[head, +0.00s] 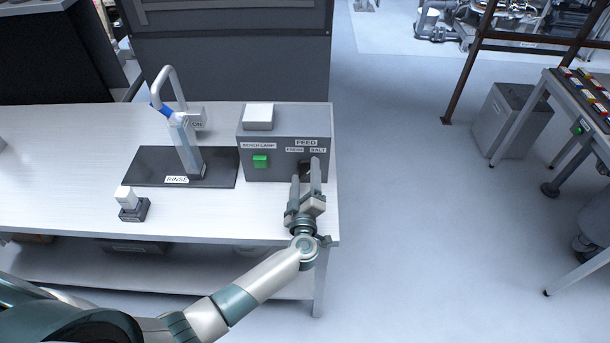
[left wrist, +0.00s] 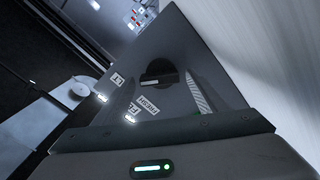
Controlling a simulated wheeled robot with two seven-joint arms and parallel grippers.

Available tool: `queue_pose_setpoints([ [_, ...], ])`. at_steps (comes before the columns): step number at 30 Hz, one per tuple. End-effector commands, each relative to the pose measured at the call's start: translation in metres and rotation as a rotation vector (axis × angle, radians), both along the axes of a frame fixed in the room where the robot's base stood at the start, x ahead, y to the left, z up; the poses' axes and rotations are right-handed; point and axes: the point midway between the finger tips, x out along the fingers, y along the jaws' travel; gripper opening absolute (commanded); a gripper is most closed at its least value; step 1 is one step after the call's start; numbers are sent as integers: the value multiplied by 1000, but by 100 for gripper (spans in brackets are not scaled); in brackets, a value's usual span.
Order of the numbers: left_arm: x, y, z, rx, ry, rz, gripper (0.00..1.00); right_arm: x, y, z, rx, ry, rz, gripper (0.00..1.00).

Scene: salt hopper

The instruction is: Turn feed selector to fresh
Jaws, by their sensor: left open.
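The grey feed box (head: 255,172) stands on the bench's right end, with FEED, FRESH and SALT labels on its front. The black feed selector (left wrist: 160,73) is a round knob with a pale pointer line. I cannot tell which label the pointer marks. My left gripper (head: 306,174) is open in front of the selector, its fingers largely hiding the knob in the head view. Contact with the knob is not clear. My right gripper is out of view.
A green bench lamp switch (head: 260,161) is on the same box, left of the selector. A rinse tap (head: 184,140) on a dark mat and a small block with a white top (head: 128,200) stand further left. Open floor lies right of the bench.

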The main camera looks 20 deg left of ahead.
Motion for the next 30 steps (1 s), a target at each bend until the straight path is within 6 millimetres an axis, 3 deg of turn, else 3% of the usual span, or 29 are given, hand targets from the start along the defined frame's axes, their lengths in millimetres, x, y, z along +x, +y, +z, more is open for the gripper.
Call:
queue_pose_setpoints([
  [2, 0, 0, 0, 0, 0, 0, 66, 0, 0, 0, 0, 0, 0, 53],
  [7, 0, 0, 0, 1, 0, 0, 27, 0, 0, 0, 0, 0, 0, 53],
  [8, 0, 0, 0, 1, 0, 0, 24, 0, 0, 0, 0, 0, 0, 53],
  [20, -1, 0, -1, -39, -10, 2, 24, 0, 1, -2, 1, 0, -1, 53],
  [30, -2, 1, -3, -221, -61, 3, 24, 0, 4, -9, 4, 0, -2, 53],
])
